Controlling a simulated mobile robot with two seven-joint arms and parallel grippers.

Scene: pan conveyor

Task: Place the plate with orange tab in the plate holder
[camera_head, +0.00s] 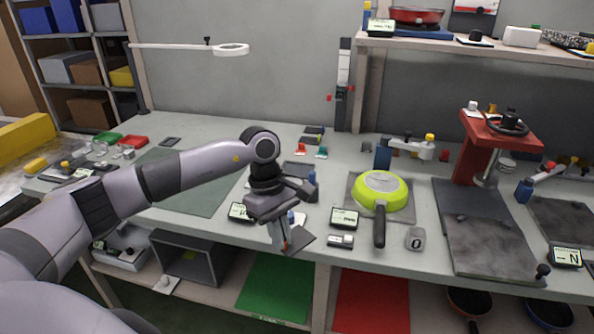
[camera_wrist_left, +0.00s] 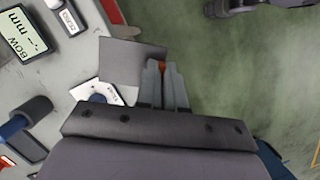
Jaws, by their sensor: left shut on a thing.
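My left gripper (camera_head: 285,246) hangs at the front edge of the workbench, fingers pointing down. It is shut on the orange tab of a flat dark grey plate (camera_head: 301,241). In the left wrist view the closed fingertips (camera_wrist_left: 164,68) pinch the small orange tab (camera_wrist_left: 162,65), and the square grey plate (camera_wrist_left: 128,62) sticks out to their left. The plate appears clear of the bench top, beyond its front edge. I cannot pick out the plate holder with certainty. My right gripper is not in view.
A red press (camera_head: 497,135) stands at right. Green (camera_head: 275,288) and red (camera_head: 371,302) panels lie below.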

